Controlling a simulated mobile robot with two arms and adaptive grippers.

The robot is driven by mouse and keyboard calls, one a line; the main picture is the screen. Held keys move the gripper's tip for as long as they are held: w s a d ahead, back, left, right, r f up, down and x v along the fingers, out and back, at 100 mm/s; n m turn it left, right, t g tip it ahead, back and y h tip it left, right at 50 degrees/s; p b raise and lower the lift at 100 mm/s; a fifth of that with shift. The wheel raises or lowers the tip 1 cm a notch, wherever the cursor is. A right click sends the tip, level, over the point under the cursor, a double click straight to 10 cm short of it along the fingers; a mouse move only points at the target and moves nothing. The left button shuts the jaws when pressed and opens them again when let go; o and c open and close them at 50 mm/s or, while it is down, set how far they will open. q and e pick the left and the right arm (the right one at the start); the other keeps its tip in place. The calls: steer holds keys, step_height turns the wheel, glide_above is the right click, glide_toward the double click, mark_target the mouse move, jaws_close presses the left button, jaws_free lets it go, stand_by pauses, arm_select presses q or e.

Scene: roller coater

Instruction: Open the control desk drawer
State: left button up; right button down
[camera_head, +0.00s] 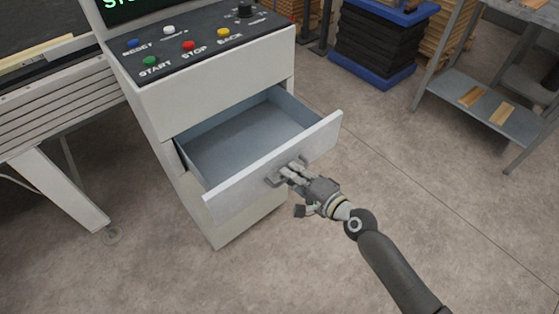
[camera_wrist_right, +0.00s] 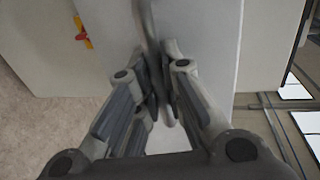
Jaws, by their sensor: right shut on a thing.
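The control desk (camera_head: 215,80) is a pale cabinet with a sloped dark button panel. Its drawer (camera_head: 275,165) stands pulled out, and its empty blue-grey inside (camera_head: 245,135) shows. My right gripper (camera_head: 286,173) is at the drawer front and is shut on the drawer handle (camera_head: 273,182). In the right wrist view the fingers (camera_wrist_right: 160,95) close around the grey handle bar (camera_wrist_right: 147,30), against the pale drawer front (camera_wrist_right: 205,40). The fingers hide part of the handle. My left gripper is not in view.
A machine with a ribbed side (camera_head: 60,115) stands left of the desk. A blue pallet with a dark stack (camera_head: 375,45) and a metal shelf table (camera_head: 490,110) stand at the back right. The floor (camera_head: 420,190) around my right arm is clear.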

steer(key=v, duration=0.3)
steer(key=shift+s+d+f, duration=0.1)
steer(key=shift+d+f, duration=0.05)
steer(key=shift+f, duration=0.15)
steer(key=c, duration=2)
jaws_free()
steer(key=o, duration=0.5)
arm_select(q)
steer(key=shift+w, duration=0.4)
arm_select(e)
steer(key=v, duration=1.2)
steer(key=shift+s, duration=0.1)
